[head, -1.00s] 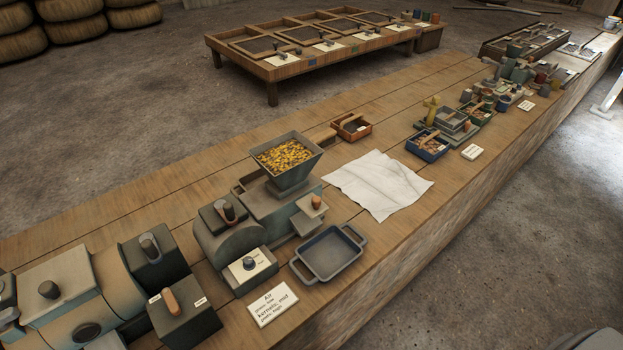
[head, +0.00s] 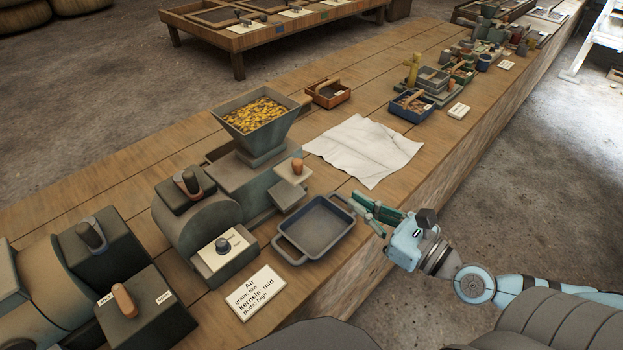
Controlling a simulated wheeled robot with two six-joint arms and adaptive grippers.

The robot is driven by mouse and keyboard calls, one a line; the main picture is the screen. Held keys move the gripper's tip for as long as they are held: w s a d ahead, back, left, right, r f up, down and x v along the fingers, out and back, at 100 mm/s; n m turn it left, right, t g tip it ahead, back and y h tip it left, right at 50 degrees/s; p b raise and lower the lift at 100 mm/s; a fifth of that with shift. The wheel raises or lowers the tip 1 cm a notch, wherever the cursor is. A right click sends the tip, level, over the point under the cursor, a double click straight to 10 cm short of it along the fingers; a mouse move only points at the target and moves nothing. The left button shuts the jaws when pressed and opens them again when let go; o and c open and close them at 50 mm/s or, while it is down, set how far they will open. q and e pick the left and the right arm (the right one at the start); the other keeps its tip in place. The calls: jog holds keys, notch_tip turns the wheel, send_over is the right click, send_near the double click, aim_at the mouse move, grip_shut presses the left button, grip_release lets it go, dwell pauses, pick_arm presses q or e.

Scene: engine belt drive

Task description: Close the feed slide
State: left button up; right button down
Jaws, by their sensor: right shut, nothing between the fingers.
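The machine (head: 232,175) has a grey hopper (head: 287,138) on top, filled with yellow and brown kernels (head: 256,114). What looks like the feed slide is a flat grey plate (head: 286,170) with an orange-brown knob (head: 297,166), sticking out on the machine's right side below the hopper. My right gripper (head: 361,205) comes in from the lower right. Its fingers are together and empty, beside the right handle of the grey tray, to the right of the slide and apart from it. Whether they touch the tray handle I cannot tell. My left gripper is out of view.
The empty grey tray (head: 316,228) lies in front of the slide. A white cloth (head: 364,150) lies to its right and behind. An "Air" label card (head: 257,291) lies at the front. A control box with an orange lever (head: 124,300) stands at left. Small boxes (head: 328,93) stand farther back.

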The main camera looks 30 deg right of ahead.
jog(key=p, duration=0.4)
send_near(302, 165)
jog(key=p+x, duration=0.2)
jog(key=x, duration=0.3)
jog(key=shift+w+f, duration=0.1)
jog(key=shift+w, duration=0.25)
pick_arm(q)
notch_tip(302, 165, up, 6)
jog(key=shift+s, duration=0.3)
pick_arm(e)
jog(key=shift+w+a+f, duration=0.15)
jog(key=shift+w+a, duration=0.1)
jog(key=shift+w, duration=0.4)
